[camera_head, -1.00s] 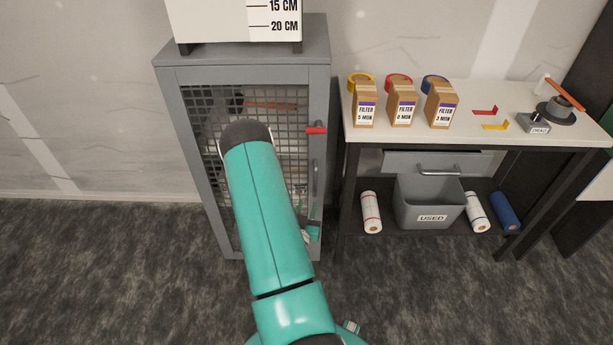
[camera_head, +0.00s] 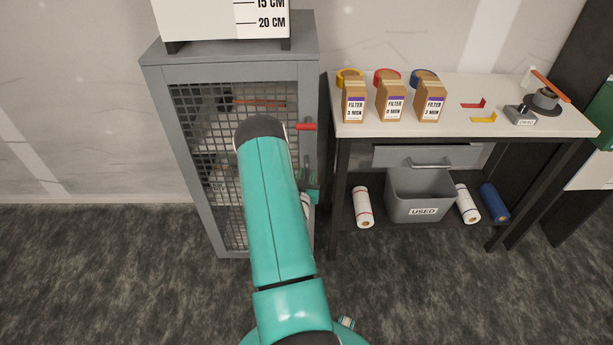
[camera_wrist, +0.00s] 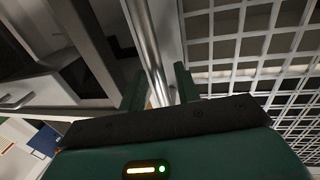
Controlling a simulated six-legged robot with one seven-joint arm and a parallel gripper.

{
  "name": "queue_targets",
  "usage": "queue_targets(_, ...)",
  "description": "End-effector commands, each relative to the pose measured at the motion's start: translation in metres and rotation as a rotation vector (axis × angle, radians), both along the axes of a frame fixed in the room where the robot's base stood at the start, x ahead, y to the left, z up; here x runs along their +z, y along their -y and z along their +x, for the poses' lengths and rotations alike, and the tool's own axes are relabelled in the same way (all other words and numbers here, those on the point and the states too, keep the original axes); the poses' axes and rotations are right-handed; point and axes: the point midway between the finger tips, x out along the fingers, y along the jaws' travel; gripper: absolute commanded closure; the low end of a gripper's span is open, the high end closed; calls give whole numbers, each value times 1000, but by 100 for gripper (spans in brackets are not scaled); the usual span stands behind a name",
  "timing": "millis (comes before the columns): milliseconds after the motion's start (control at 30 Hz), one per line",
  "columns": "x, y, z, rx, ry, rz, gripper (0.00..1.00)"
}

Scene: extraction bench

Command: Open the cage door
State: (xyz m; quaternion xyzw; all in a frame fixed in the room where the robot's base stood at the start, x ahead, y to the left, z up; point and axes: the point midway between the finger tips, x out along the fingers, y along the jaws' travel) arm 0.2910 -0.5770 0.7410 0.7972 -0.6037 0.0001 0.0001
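The grey cage (camera_head: 235,48) stands against the wall, and its mesh door (camera_head: 188,112) looks closed. A red latch handle (camera_head: 306,127) sticks out at the door's right edge. Below it is a vertical metal door handle (camera_head: 306,158). My gripper (camera_head: 312,192) is at the lower part of this handle, partly hidden by my arm in the head view. In the wrist view, the two fingers of my gripper (camera_wrist: 160,88) are apart, with the metal handle bar (camera_wrist: 148,40) running between them. Gaps show beside the bar. The mesh (camera_wrist: 250,45) fills the right.
An orange-handled item (camera_head: 258,102) shows behind the mesh. Close to the right of the cage stands a bench (camera_head: 400,131) with filter boxes (camera_head: 390,102), tape rolls and a drawer. A grey "USED" bin (camera_head: 420,190) and rolls sit on its lower shelf. The carpet in front is open.

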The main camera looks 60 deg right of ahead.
Motion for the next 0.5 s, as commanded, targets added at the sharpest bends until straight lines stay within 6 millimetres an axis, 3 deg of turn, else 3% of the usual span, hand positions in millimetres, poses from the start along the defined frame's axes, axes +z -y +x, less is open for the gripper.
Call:
queue_targets(267, 0, 2, 1, 0, 0, 1, 68)
queue_targets(433, 0, 2, 1, 0, 0, 1, 99)
queue_targets(500, 0, 2, 1, 0, 0, 1, 100)
